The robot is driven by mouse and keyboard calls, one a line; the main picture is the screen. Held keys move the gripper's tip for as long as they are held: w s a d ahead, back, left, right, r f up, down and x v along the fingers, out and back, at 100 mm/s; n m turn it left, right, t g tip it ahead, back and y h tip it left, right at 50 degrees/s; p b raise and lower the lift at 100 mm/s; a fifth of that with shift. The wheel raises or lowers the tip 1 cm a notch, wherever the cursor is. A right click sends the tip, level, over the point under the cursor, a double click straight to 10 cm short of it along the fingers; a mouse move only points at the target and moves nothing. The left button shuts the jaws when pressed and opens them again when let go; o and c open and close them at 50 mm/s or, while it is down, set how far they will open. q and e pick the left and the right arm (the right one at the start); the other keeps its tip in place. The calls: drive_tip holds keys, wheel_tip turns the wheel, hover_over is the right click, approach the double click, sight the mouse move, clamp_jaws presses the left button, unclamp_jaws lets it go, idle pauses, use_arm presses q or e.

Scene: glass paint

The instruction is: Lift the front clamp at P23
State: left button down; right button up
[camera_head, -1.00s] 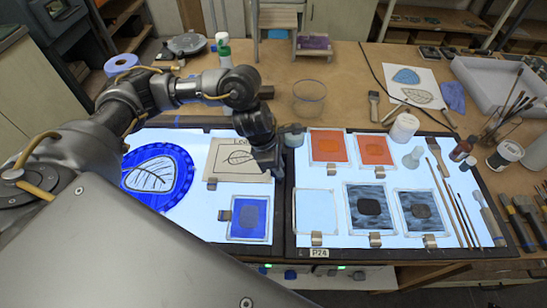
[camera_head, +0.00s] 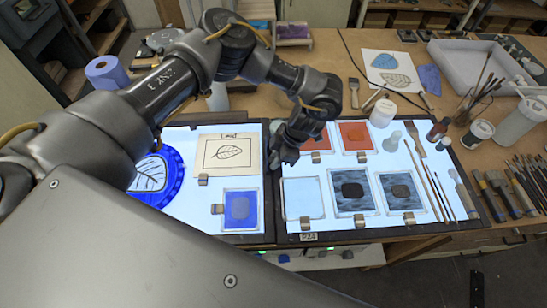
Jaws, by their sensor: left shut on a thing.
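My left gripper (camera_head: 284,157) points down over the seam between two lit panels, just left of an orange glass pane (camera_head: 316,140). It is shut, and its own body hides what it holds. A label (camera_head: 309,237), too small to read surely, sits at the front edge of the right panel. Small metal clamps stand at the front edges of a clear pane (camera_head: 302,198) and two dark patterned panes: the left clamp (camera_head: 305,223), middle clamp (camera_head: 359,221) and right clamp (camera_head: 408,217). I cannot tell which place is P23. My right gripper is out of view.
A blue pane (camera_head: 241,209) and a leaf drawing (camera_head: 227,153) lie on the left panel. My left arm crosses the left half and hides part of the bench.

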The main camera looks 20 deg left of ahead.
use_arm(q)
drive_tip(key=shift+s+d+f, duration=0.1)
drive_tip(key=shift+f, duration=0.1)
idle(0.4)
drive_tip(key=c, duration=1.3)
unclamp_jaws()
drive_tip(key=shift+r, duration=0.15)
drive_tip(key=b+v, duration=0.4)
drive_tip(key=v, duration=0.6)
drive_tip(key=shift+w+d+r, duration=0.2)
drive_tip(key=shift+d, duration=0.05)
